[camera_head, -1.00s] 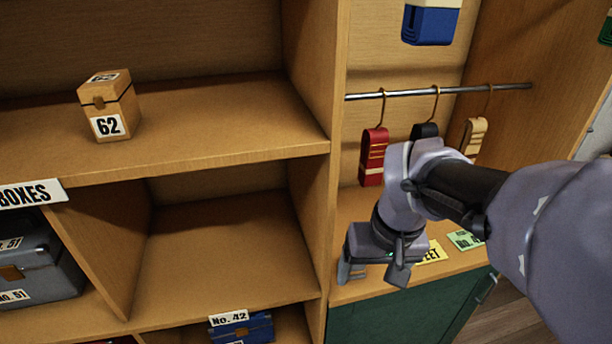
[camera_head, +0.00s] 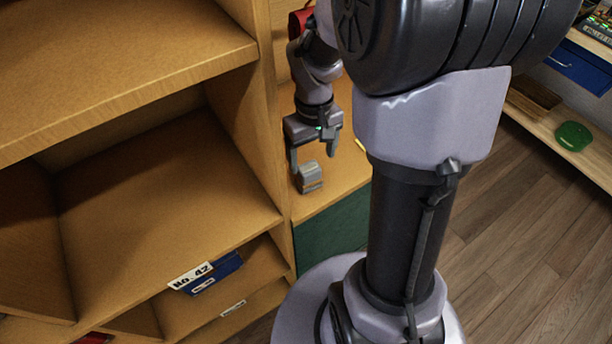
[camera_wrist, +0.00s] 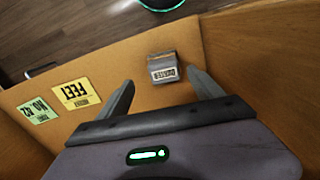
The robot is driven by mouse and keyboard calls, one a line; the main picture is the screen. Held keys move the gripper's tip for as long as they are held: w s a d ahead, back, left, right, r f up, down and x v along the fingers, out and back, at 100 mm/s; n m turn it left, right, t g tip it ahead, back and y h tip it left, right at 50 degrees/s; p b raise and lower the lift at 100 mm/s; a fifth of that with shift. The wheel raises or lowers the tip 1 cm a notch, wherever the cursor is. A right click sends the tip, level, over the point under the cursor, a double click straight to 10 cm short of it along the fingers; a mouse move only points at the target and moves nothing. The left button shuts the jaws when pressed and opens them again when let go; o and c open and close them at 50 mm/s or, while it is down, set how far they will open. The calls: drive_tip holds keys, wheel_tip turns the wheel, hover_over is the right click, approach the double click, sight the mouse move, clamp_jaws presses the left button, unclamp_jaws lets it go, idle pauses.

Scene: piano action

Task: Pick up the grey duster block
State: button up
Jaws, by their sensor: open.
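The grey duster block (camera_head: 310,180) sits on the wooden shelf near its front edge. In the wrist view the block (camera_wrist: 162,66) shows a pale label with upside-down lettering that is hard to read. My gripper (camera_head: 313,160) is open and points down over the block. In the wrist view the block appears between the two fingertips of my gripper (camera_wrist: 159,80) and slightly beyond them, closer to the right one. I see no clear contact.
A yellow card (camera_wrist: 77,93) and a green card (camera_wrist: 39,109) lie on the same shelf. A wooden partition (camera_head: 245,130) stands close at the left. A blue box labelled No. 42 (camera_head: 210,275) sits in a lower compartment.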

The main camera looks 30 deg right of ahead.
sight(309, 167)
drive_tip(key=f+b, duration=0.1)
drive_tip(key=f, duration=0.1)
drive_tip(key=f+b, duration=0.1)
drive_tip(key=f, duration=0.1)
drive_tip(key=a+f+b, duration=0.1)
drive_tip(key=f, duration=0.1)
drive_tip(key=shift+f, duration=0.2)
drive_tip(key=shift+d+r, duration=0.1)
drive_tip(key=shift+c, duration=1)
drive_tip(key=c, duration=1.3)
wheel_tip(309, 167, up, 10)
drive_tip(key=p, duration=0.4)
drive_tip(key=shift+p, duration=0.35)
